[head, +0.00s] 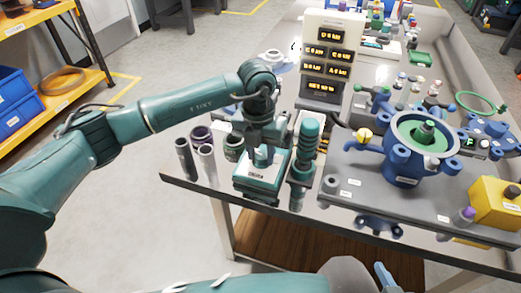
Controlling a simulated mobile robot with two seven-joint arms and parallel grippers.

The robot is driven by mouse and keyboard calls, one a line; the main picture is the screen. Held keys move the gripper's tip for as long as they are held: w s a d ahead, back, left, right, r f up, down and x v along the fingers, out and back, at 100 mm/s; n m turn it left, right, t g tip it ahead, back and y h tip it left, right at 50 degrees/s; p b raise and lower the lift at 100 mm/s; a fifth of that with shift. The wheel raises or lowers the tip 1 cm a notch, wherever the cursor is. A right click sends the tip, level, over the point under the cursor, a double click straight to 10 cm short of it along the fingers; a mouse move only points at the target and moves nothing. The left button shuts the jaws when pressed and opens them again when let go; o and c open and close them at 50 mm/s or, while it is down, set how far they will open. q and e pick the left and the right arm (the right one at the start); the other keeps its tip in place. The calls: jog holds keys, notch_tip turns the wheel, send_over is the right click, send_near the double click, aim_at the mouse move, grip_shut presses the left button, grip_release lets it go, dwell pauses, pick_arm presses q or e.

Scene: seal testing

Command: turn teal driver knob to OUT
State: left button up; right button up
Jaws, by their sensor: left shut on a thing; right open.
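The teal driver (258,185) is a box-shaped unit with a white label on its front, near the table's front left edge. My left gripper (264,153) points down over its top and is shut on its knob. The knob is mostly hidden by the fingers, and its pointer and the OUT mark cannot be read. A teal upright cylinder (304,145) stands just right of the driver. My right gripper is not clearly visible.
Dark and grey tubes (207,163) stand close left of the driver. A tall panel with lit displays (327,55) rises behind. A blue round fixture (403,165) on a grey plate and a yellow box (497,202) lie right. The table's front edge is close.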

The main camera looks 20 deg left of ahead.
aim_at(258, 155)
pick_arm(q)
jog(key=shift+n, duration=0.5)
jog(key=o, duration=1)
jog(key=shift+c, duration=0.2)
jog(key=shift+r, duration=0.1)
notch_tip(258, 155, up, 13)
jog(key=shift+a, duration=0.3)
jog(key=shift+r+p, duration=0.1)
jog(key=shift+p, duration=0.25)
